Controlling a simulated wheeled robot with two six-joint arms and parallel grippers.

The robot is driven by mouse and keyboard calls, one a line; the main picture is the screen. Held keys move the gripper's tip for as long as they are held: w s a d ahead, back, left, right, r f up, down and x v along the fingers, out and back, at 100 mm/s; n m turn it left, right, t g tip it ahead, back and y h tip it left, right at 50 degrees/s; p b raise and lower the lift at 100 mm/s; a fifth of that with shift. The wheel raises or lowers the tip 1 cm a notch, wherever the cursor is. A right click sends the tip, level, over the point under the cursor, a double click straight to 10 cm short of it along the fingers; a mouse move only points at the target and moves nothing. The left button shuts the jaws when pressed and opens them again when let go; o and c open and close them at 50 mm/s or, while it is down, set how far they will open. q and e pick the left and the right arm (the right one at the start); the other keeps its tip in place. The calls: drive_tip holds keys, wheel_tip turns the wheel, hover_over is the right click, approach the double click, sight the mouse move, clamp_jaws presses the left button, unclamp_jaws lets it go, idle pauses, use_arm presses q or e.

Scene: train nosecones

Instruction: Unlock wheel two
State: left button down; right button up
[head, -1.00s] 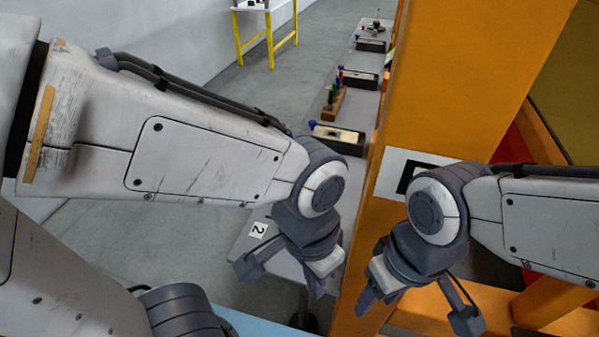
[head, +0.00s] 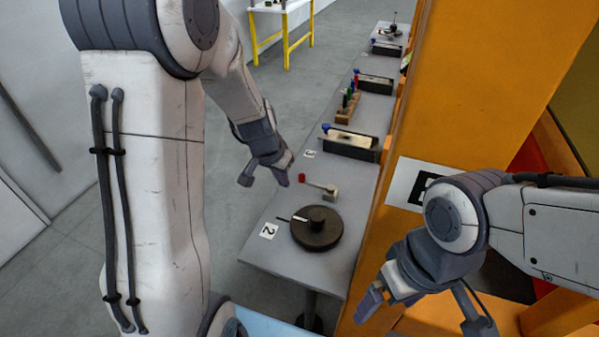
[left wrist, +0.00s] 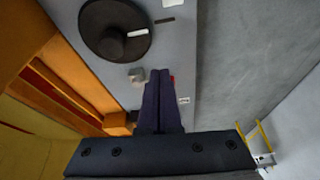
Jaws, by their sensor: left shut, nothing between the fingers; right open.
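Wheel two is a dark round wheel (head: 317,235) with a raised hub and a white mark, lying on the bench beside a "2" label (head: 268,231). It also shows in the left wrist view (left wrist: 100,32). Its white mark points toward a dark dash on the bench. Just beyond it is a pale lever (head: 318,185) with a red knob on its left end and a grey block on its right. My left gripper (head: 283,180) is shut and empty, close to the red knob; in the left wrist view its fingers partly hide the knob. My right gripper (head: 375,298) is open and empty, right of the bench.
The grey bench (head: 268,253) runs away from me, with a "3" label and several dark boxes (head: 350,143) with levers further along. An orange post (head: 460,90) bounds it on the right. A yellow-legged table (head: 284,40) stands far back. Floor on the left is clear.

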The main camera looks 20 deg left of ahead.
use_arm(q)
drive_tip(key=shift+m+t, duration=0.3)
drive_tip(key=w, duration=0.1)
drive_tip(key=w+a, duration=0.2)
drive_tip(key=shift+w+f, duration=0.25)
drive_tip(key=shift+f, duration=0.15)
drive_tip(key=shift+d+f, duration=0.1)
drive_tip(key=b+x, duration=0.2)
drive_tip(key=x, duration=0.8)
drive_tip(key=shift+f, duration=0.4)
drive_tip(key=w+p, duration=0.1)
drive_tip(key=w+r+p, duration=0.1)
drive_tip(key=p, duration=0.1)
drive_tip(key=shift+d+r, duration=0.2)
drive_tip(key=shift+d, duration=0.05)
drive_tip(key=shift+w+p, duration=0.35)
drive_tip(key=shift+p, duration=0.2)
drive_tip(key=shift+w+d+f+p, duration=0.15)
drive_tip(key=shift+w+f+p, duration=0.15)
drive_tip(key=shift+w, duration=0.25)
